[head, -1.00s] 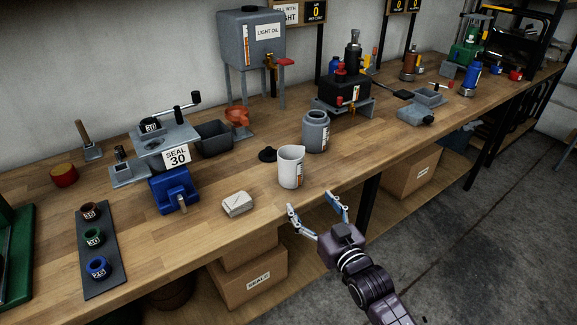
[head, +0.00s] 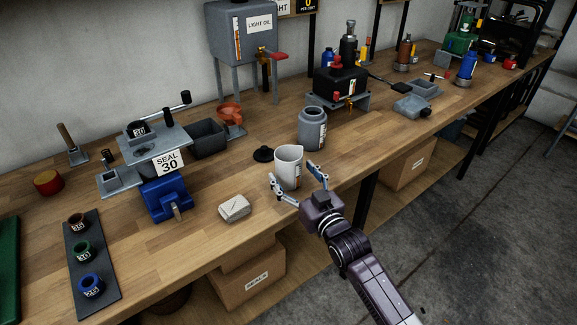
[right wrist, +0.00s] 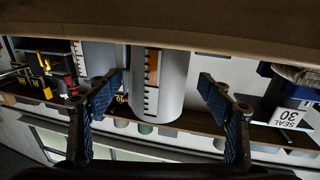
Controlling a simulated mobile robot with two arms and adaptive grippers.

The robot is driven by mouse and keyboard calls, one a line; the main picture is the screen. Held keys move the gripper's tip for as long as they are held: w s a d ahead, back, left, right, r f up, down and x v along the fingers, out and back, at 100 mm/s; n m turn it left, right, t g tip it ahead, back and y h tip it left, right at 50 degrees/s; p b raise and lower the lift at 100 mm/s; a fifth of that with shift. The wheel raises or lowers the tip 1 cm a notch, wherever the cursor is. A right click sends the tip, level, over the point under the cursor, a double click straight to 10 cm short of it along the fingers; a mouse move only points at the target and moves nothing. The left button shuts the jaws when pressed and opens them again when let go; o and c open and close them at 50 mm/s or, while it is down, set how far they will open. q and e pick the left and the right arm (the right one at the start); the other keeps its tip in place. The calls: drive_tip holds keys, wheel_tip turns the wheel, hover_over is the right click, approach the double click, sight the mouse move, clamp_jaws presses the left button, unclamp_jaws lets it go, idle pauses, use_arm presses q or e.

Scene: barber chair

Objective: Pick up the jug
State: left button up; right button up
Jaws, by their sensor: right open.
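The jug (head: 289,167) is a white cup-like vessel with a spout and an orange and black scale on its side. It stands upright near the front edge of the workbench. My right gripper (head: 296,178) is open, with one finger to each side of the jug's near side. In the right wrist view the jug (right wrist: 158,85) appears upside down between the open fingers (right wrist: 160,98). Both fingers look apart from it. My left gripper is not in view.
A grey canister (head: 312,130) stands just behind the jug, with a black lid (head: 263,155) to the left. A pale block (head: 234,208) lies at front left. A blue vise-like base (head: 166,198) with a seal sign stands further left. Bare bench (head: 360,160) lies to the right.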

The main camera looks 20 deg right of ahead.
drive_tip(key=w, duration=0.3)
drive_tip(key=shift+w+a+r, duration=0.15)
drive_tip(key=shift+a, duration=0.1)
drive_tip(key=c, duration=1.7)
